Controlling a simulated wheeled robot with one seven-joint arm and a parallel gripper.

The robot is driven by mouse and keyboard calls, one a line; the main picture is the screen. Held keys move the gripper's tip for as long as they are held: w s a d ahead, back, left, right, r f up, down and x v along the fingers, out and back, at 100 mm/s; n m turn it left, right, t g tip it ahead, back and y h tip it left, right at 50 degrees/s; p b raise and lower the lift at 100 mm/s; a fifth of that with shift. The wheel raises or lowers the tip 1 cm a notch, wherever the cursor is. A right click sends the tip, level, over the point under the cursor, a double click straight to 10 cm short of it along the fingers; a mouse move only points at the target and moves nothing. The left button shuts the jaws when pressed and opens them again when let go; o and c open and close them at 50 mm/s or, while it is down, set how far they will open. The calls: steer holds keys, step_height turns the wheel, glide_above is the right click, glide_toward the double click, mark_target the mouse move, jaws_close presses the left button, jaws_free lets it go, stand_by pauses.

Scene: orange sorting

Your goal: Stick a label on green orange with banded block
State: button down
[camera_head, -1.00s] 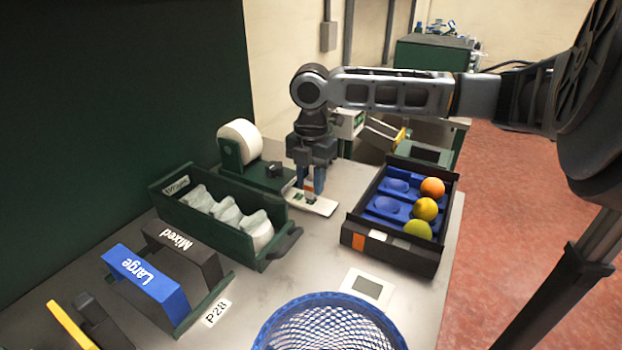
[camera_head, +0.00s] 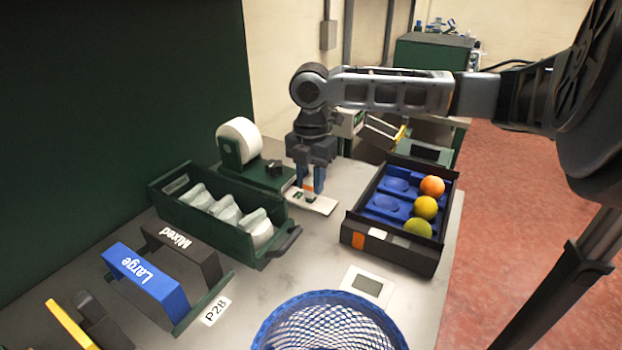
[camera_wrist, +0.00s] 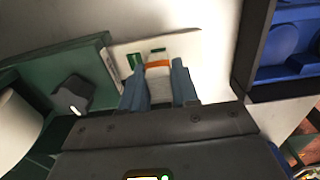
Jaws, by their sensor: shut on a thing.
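My gripper (camera_head: 309,182) points down over the white plate (camera_head: 324,207) in front of the label dispenser (camera_head: 240,150). It is shut on the banded block (camera_wrist: 158,85), pale with an orange band, held between the blue fingers. The block's lower end is at the plate; I cannot tell whether it touches. Small green-marked labels (camera_wrist: 135,60) show on the plate in the wrist view. The green orange (camera_head: 418,230) sits in the near end of the blue-lined tray (camera_head: 378,250), right of my gripper. A yellowish orange (camera_head: 425,207) and an orange-coloured one (camera_head: 432,186) sit behind it.
A green bin (camera_head: 172,212) with pale molded dividers stands left of my gripper. A blue wire basket (camera_head: 275,325) and a white scale-like device (camera_head: 367,286) are at the front. Blue "Large" (camera_head: 145,280) and dark "Mixed" (camera_head: 190,250) blocks stand front left. The table between bin and tray is clear.

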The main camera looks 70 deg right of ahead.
steer(key=shift+f, duration=0.5)
stand_by(1.2)
steer(key=shift+r, duration=0.15)
steer(key=shift+r+p, duration=2.8)
steer(key=shift+r, duration=0.65)
steer(key=shift+a, duration=0.1)
